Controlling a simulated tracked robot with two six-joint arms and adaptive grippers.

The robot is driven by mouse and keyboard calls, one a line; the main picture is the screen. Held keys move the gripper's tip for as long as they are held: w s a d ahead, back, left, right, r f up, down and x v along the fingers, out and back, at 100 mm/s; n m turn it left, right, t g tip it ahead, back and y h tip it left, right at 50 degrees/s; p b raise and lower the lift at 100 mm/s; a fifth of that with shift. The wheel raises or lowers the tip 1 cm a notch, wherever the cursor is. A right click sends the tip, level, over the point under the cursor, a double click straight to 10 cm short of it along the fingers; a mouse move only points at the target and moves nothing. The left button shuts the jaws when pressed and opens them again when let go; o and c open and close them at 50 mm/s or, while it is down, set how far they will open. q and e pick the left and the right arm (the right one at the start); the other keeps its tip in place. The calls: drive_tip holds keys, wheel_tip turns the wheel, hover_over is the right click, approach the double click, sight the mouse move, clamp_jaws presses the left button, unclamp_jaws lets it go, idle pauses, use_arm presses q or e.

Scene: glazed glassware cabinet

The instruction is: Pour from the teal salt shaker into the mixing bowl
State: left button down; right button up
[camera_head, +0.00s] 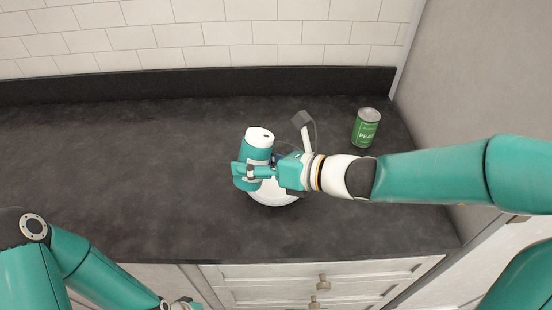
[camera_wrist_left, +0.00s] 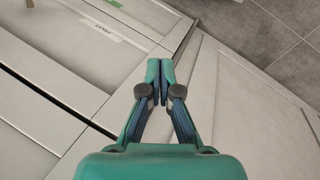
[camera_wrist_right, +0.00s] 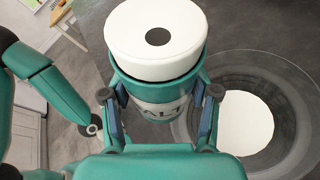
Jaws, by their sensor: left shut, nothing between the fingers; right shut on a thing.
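The teal salt shaker (camera_head: 257,153) has a white top with a dark hole and is held roughly upright over the counter. My right gripper (camera_head: 246,171) is shut around its body. In the right wrist view the shaker (camera_wrist_right: 158,70) shows part of its label. The mixing bowl (camera_head: 274,197) is low behind the shaker and gripper, mostly hidden in the head view. In the right wrist view the clear bowl (camera_wrist_right: 286,118) is right of the shaker, with a white round area inside. My left gripper (camera_head: 184,303) is low at the front; its fingertips (camera_wrist_left: 160,63) are shut and empty.
A green can (camera_head: 366,128) stands at the back right of the dark counter (camera_head: 120,160), near the side wall. The counter's left side is clear. Drawers (camera_head: 320,285) lie below the front edge.

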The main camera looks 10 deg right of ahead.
drive_tip(key=shift+w+d+r+m+p, duration=0.2)
drive_tip(key=shift+d+r+m+p, duration=0.25)
drive_tip(key=shift+p, duration=0.2)
drive_tip(key=shift+w+d+f+m+y, duration=0.1)
drive_tip(key=shift+f+m+y, duration=0.15)
drive_tip(key=shift+f+y, duration=0.05)
drive_tip(key=shift+w+d+f, duration=0.1)
drive_tip(key=shift+w+d, duration=0.05)
drive_tip(key=shift+w+d+r+m+y+p, duration=0.1)
drive_tip(key=shift+d+r+m+y+p, duration=0.15)
drive_tip(key=shift+m+p, duration=0.4)
drive_tip(key=shift+a+r+m+y+p, duration=0.1)
drive_tip(key=shift+r+m+y+p, duration=0.15)
drive_tip(key=shift+y+p, duration=0.25)
drive_tip(key=shift+f+m+b, duration=0.35)
drive_tip(key=shift+f+m, duration=0.15)
drive_tip(key=shift+f, duration=0.05)
drive_tip(key=shift+f+m+y, duration=0.2)
drive_tip(key=shift+m+y, duration=0.25)
drive_tip(key=shift+m, duration=0.15)
drive_tip(key=shift+f+m+t+y+b, duration=0.3)
drive_tip(key=shift+f+m+y+b, duration=0.15)
drive_tip(key=shift+m+b, duration=0.4)
drive_tip(key=shift+r+m+p, duration=0.3)
drive_tip(key=shift+m+p, duration=0.25)
use_arm(q)
wheel_tip(320, 180, up, 4)
drive_tip(key=shift+f, duration=0.1)
use_arm(e)
drive_tip(key=shift+r, duration=0.1)
